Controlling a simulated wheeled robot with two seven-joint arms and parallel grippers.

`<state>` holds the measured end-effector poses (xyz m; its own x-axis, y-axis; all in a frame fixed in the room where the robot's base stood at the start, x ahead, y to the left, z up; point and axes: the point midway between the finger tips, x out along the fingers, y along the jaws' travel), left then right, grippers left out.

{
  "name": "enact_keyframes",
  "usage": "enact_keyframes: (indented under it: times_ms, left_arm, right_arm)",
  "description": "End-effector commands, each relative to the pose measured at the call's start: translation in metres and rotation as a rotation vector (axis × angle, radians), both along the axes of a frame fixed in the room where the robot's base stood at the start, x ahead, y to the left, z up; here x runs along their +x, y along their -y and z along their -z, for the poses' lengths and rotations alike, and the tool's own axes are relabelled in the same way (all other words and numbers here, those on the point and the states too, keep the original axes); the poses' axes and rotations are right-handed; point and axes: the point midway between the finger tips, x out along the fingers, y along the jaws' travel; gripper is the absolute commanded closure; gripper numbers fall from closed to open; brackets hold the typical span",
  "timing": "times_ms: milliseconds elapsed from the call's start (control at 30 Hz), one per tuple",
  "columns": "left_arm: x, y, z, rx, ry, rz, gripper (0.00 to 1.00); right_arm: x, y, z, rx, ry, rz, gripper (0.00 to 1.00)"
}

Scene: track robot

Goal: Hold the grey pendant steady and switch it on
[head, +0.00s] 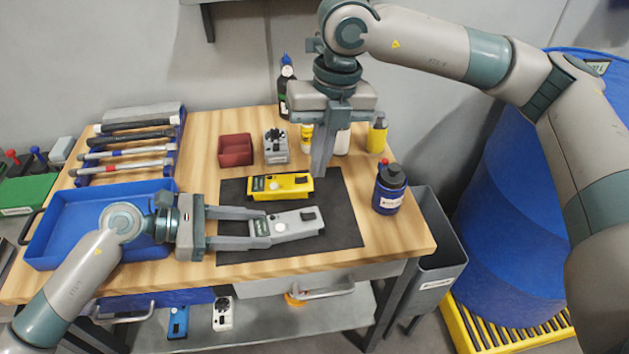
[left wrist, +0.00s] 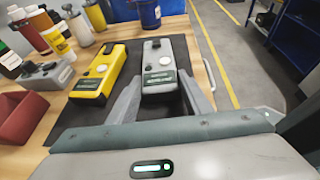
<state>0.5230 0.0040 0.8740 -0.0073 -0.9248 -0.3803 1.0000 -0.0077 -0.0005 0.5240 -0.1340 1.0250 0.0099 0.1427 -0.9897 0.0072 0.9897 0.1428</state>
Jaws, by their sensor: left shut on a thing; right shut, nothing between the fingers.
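The grey pendant (head: 292,226) lies on the dark mat (head: 345,228), with a round pale button and a black part at its far end. It also shows in the left wrist view (left wrist: 160,70), its dark label facing me. My left gripper (head: 262,228) is shut on its near end, one finger along each side. My right gripper (head: 320,172) points down, shut and empty, by the right end of the yellow pendant (head: 265,188), behind the grey one. I cannot tell how high its tips are.
A blue bottle with a red tip (head: 389,190) stands right of the mat. A red bin (head: 235,150), a small grey device (head: 276,147) and several bottles stand behind it. A blue tray (head: 70,222) and a tool rack (head: 130,145) fill the left side.

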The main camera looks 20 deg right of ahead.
Motion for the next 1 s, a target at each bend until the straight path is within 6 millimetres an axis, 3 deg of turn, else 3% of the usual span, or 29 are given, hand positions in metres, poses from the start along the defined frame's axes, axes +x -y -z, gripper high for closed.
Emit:
enact_keyframes:
  times_ms: [233, 667, 700, 767, 800, 1000]
  left_arm:
    - [0.002, -0.002, 0.002, 0.005, 0.001, -0.006, 0.91]
    - [0.003, -0.003, 0.002, 0.007, 0.001, -0.007, 0.91]
    - [0.003, -0.003, 0.002, 0.007, 0.001, -0.007, 0.53]
    - [0.003, -0.003, 0.002, 0.007, 0.002, -0.007, 0.38]
    - [0.003, -0.003, 0.002, 0.006, 0.002, -0.007, 0.33]
    - [0.002, -0.002, 0.001, 0.004, 0.001, -0.005, 0.33]
  right_arm:
    - [0.000, 0.003, -0.024, 0.000, 0.001, 0.000, 1.00]
    - [0.000, 0.004, -0.027, 0.000, 0.001, 0.000, 1.00]
    - [0.000, 0.004, -0.027, 0.000, 0.001, 0.000, 1.00]
    - [0.000, 0.004, -0.027, 0.000, 0.001, 0.000, 1.00]
    - [0.000, 0.004, -0.027, 0.000, 0.001, 0.000, 1.00]
    - [0.000, 0.004, -0.027, 0.000, 0.001, 0.001, 1.00]
